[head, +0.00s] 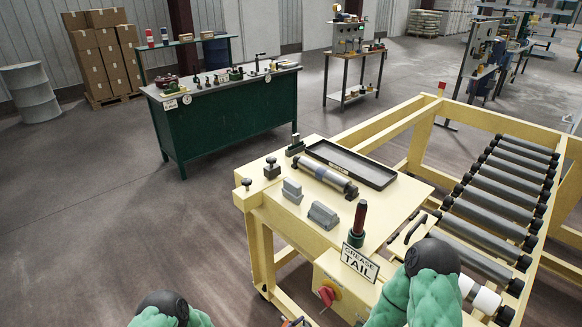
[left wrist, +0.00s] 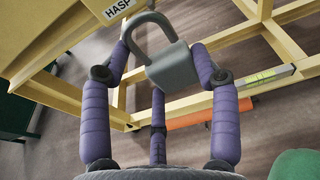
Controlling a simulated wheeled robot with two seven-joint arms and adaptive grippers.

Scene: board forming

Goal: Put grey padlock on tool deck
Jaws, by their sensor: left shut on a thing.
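In the left wrist view, the grey padlock (left wrist: 174,66) hangs between the purple padded fingers of my left gripper (left wrist: 160,58). The fingers press on its sides, and its curved shackle points up and left. In the head view, the pale yellow tool deck (head: 400,206) tops the near end of the roller frame. Neither the padlock nor the left gripper can be made out clearly in the head view. My right arm shows at the bottom right, but its gripper is not in view.
The deck carries a black tray (head: 352,164), a metal roller (head: 322,178), grey blocks (head: 323,215) and a dark red-handled tool (head: 358,222). A "GREASE TAIL" sign (head: 359,262) stands at its near edge. A red knob (head: 327,294) sits below. The deck's left front has bare room.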

